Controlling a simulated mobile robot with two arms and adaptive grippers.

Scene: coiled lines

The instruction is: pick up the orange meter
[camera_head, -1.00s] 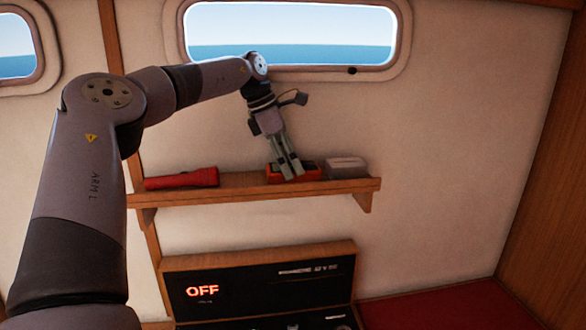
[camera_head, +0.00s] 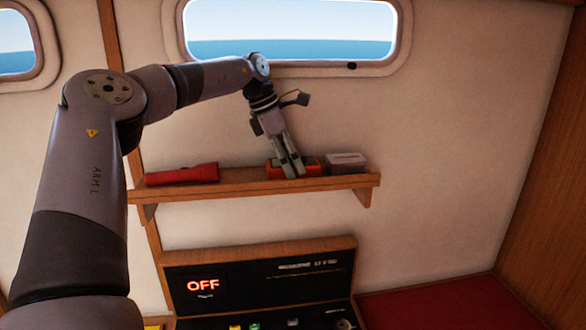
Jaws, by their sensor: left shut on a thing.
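The orange meter (camera_head: 311,168) sits on the wooden wall shelf (camera_head: 245,188), between a red flashlight and a grey box. My left gripper (camera_head: 292,172) reaches down to it from above, with its fingers shut on the meter. The fingers hide the middle of the meter, and its orange ends show on both sides. The meter appears to be still at shelf level; I cannot tell whether it touches the shelf. My right gripper is out of view.
The red flashlight (camera_head: 182,175) lies on the shelf to the left. The grey box (camera_head: 346,162) stands close on the right. Below is a dark panel (camera_head: 255,277) reading "OFF". A window (camera_head: 290,32) is above, and a red cushion (camera_head: 430,302) lies lower right.

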